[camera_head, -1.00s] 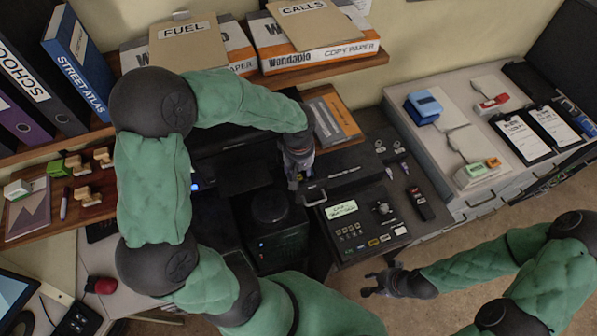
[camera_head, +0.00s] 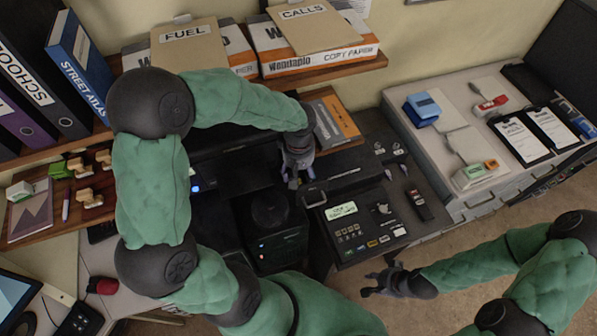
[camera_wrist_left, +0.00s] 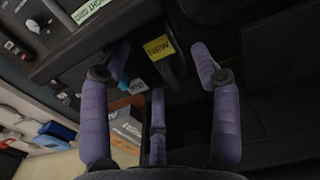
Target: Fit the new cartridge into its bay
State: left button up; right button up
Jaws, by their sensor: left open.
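In the left wrist view, a dark piece with a yellow label (camera_wrist_left: 160,48) that appears to read NEW, upside down, shows beyond and between my spread fingers. It looks like the new cartridge, but its outline merges with the dark surroundings. My left gripper (camera_head: 292,181) is open, pointing down beside the left edge of the black console (camera_head: 370,222). I see no finger closed on the labelled piece. The bay cannot be made out clearly. My right gripper (camera_head: 382,282) hangs in front of the console over the floor, apparently with its fingers apart and empty.
A metal handle (camera_head: 314,198) sticks out at the console's left edge, close to my left gripper. Buttons, a lit display (camera_head: 341,210) and small parts cover the console top. A grey cabinet (camera_head: 432,147) stands at right. A loaded shelf (camera_head: 330,70) is behind my left arm.

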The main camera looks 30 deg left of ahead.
pick_arm(q)
notch_tip(320, 180, up, 11)
jog(key=shift+r, duration=0.15)
dwell(0.7)
